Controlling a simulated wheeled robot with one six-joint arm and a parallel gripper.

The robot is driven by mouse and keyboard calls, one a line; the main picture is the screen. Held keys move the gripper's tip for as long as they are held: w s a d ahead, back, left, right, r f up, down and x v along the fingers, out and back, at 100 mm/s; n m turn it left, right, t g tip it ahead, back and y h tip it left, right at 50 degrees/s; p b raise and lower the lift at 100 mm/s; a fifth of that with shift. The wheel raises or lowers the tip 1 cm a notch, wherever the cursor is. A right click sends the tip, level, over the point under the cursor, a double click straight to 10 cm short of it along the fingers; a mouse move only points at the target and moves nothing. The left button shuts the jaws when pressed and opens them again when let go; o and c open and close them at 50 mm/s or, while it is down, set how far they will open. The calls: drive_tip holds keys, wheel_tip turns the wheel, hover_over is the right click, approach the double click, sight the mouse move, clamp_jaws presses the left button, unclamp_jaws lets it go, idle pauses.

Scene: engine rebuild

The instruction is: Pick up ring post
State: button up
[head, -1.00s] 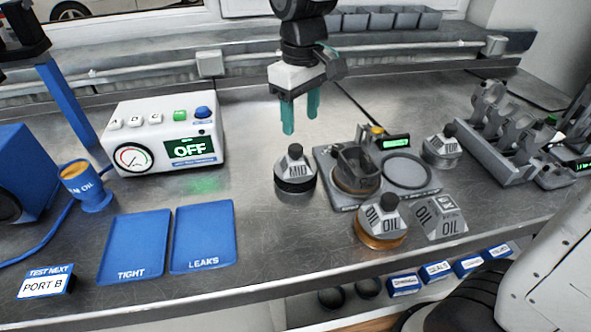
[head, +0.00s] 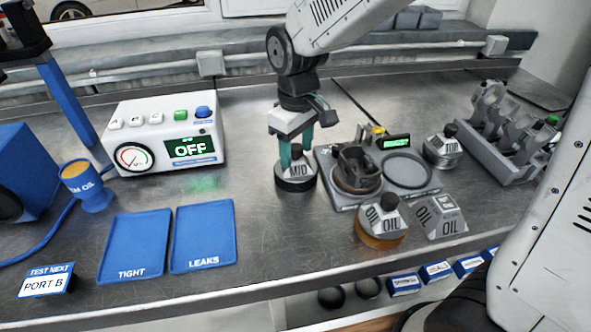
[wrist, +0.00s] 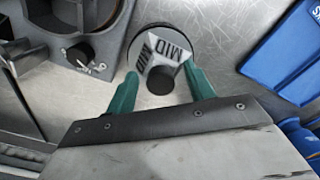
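The ring post marked MID (head: 297,172) stands upright on the steel bench, with a faceted grey top, a black knob and a dark round base. My gripper (head: 296,158) is lowered over it, with its teal fingers on either side of the knob. In the wrist view the MID post (wrist: 172,48) sits between the spread fingers (wrist: 161,72), and gaps show beside the knob. Similar posts marked OIL (head: 382,216) and TOP (head: 441,147) stand to the right. The task does not say which post is meant.
A grey fixture (head: 345,197) with a ring seat and green display stands close to the right of the MID post. A grey OIL block (head: 440,218) is at front right. Blue trays TIGHT (head: 137,247) and LEAKS (head: 203,238) lie left. A white tester (head: 165,135) stands behind them.

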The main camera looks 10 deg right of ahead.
clamp_jaws()
